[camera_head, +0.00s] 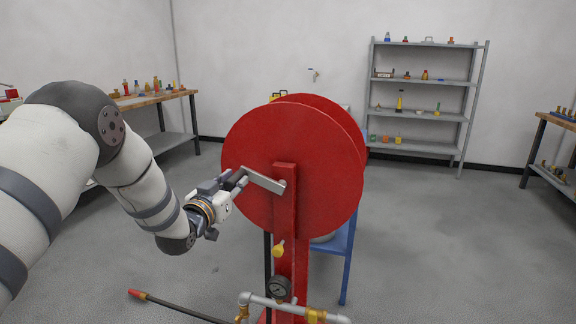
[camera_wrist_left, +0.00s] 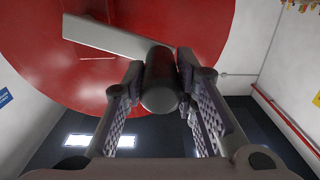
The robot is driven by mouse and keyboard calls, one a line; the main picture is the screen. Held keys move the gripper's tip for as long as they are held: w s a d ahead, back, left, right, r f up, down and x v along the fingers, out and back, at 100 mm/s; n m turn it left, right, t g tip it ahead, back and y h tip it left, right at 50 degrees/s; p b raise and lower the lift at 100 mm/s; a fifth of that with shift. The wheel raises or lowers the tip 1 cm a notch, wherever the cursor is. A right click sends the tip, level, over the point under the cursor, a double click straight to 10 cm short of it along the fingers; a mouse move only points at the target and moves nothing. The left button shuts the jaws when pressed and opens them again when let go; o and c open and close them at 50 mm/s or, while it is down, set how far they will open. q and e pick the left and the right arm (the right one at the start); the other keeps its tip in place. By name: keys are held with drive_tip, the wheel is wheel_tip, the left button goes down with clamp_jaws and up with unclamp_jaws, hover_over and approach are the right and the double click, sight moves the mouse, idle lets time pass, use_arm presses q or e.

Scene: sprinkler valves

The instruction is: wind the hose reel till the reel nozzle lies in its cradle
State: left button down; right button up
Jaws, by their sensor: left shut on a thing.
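The red hose reel (camera_head: 258,135) stands upright in the middle of the head view on a red post (camera_head: 290,235). A grey crank arm (camera_head: 265,181) runs from its hub to the left. My left gripper (camera_head: 236,183) is shut on the dark crank handle at the end of that arm. In the left wrist view the round handle (camera_wrist_left: 159,88) sits between the two fingers, with the red reel disc (camera_wrist_left: 60,60) behind. A nozzle with a red-orange tip (camera_head: 138,294) lies low at the left on a black hose. I cannot make out the cradle. My right gripper is not in view.
A grey pipe (camera_head: 290,306) with a gauge (camera_head: 279,287) and yellow fittings crosses low in front of the post. A blue stand (camera_head: 348,255) is behind the reel. Shelves (camera_head: 425,110) and benches line the walls. The floor around is mostly clear.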

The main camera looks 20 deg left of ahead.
use_arm(q)
drive_tip(key=shift+d+r, duration=0.1)
drive_tip(key=shift+d, duration=0.5)
drive_tip(key=shift+d+r, duration=0.65)
drive_tip(key=shift+r, duration=0.05)
drive_tip(key=shift+d+r, duration=0.85)
drive_tip(key=shift+d, duration=0.05)
drive_tip(key=shift+d+r, duration=0.55)
drive_tip(key=shift+d, duration=0.25)
